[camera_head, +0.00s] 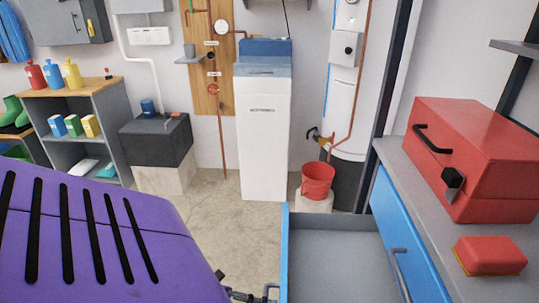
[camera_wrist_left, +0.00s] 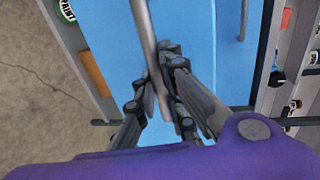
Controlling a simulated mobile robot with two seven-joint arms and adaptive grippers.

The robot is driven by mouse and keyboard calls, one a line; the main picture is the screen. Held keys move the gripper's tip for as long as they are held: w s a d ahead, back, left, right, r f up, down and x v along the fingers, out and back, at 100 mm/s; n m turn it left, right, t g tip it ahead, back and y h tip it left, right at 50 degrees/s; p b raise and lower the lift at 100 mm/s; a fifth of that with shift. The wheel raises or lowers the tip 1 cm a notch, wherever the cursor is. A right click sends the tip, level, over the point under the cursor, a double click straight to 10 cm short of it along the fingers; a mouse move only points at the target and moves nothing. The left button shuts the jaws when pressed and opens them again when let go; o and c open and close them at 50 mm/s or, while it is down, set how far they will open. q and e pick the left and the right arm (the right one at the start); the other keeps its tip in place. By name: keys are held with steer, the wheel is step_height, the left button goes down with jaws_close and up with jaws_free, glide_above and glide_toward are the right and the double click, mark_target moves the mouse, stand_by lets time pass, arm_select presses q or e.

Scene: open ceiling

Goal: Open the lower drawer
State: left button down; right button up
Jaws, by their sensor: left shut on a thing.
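The lower drawer (camera_head: 338,250) is pulled out from under the workbench at the right, and its grey, empty-looking interior shows from above. Its blue front edge (camera_head: 285,252) is at the left side of the opening. My left gripper (camera_head: 250,296) is at the bottom of the head view, at the grey drawer handle (camera_head: 271,291). In the left wrist view, my left gripper (camera_wrist_left: 166,80) is shut on the bar handle (camera_wrist_left: 147,40) in front of the blue drawer front (camera_wrist_left: 110,50). My right gripper is not in view.
The upper blue drawer (camera_head: 405,235) stays shut under the grey worktop, with its own handle (camera_head: 401,272). A red toolbox (camera_head: 475,145) and a red sponge-like block (camera_head: 489,255) sit on top. A red bucket (camera_head: 317,180) stands behind the drawer. The concrete floor (camera_head: 230,215) is clear.

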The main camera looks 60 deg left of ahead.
arm_select(q)
steer(key=c, duration=2.1)
jaws_free()
steer(key=v, duration=1.2)
